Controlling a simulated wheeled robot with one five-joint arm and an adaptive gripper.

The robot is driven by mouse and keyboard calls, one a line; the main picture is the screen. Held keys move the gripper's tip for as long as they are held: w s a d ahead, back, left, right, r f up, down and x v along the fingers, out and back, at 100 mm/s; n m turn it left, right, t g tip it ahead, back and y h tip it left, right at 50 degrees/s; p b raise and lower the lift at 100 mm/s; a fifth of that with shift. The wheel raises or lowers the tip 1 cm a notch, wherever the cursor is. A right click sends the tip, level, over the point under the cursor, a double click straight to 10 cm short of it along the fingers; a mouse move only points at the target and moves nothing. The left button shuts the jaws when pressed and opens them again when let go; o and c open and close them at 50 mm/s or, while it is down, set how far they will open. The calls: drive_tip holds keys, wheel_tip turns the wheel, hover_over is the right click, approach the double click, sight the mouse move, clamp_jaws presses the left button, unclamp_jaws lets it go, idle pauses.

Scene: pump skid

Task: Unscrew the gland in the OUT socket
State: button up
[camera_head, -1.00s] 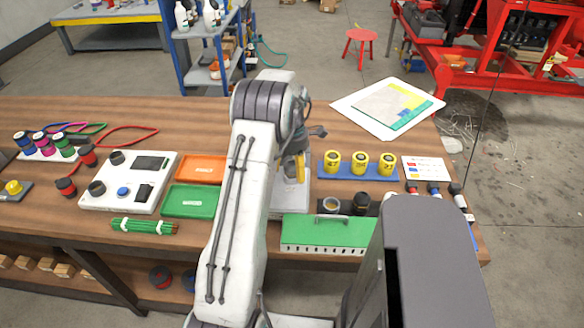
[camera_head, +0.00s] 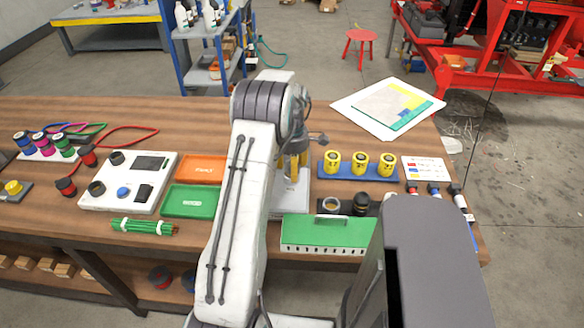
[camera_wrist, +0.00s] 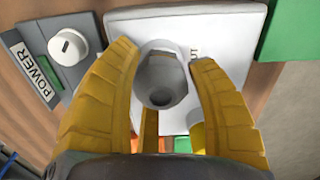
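In the wrist view a grey gland (camera_wrist: 164,78) with a six-sided collar and round end stands on a white panel (camera_wrist: 225,35). A partly hidden label beside it appears to be the end of "OUT". The two yellow fingers of my gripper (camera_wrist: 164,62) stand on either side of the gland, tips close to its collar. I cannot tell whether they press on it. In the head view my gripper (camera_head: 293,165) is partly hidden behind my arm, over the white panel (camera_head: 293,200); the gland is hidden there.
A grey POWER box with a white knob (camera_wrist: 68,46) is at the left in the wrist view. In the head view, a green slotted box (camera_head: 325,232) is in front, yellow cylinders on a blue rack (camera_head: 345,178) are right, and green (camera_head: 187,201) and orange trays (camera_head: 202,170) are left.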

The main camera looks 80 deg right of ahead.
drive_tip(key=c, duration=0.7)
drive_tip(key=n, duration=0.4)
drive_tip(key=shift+n, duration=0.4)
drive_tip(key=shift+c, duration=0.2)
drive_tip(key=n, duration=0.4)
drive_tip(key=shift+f, duration=0.1)
drive_tip(key=o, duration=1.2)
drive_tip(key=shift+c, duration=0.2)
wheel_tip(320, 180, up, 12)
drive_tip(key=shift+r, duration=0.1)
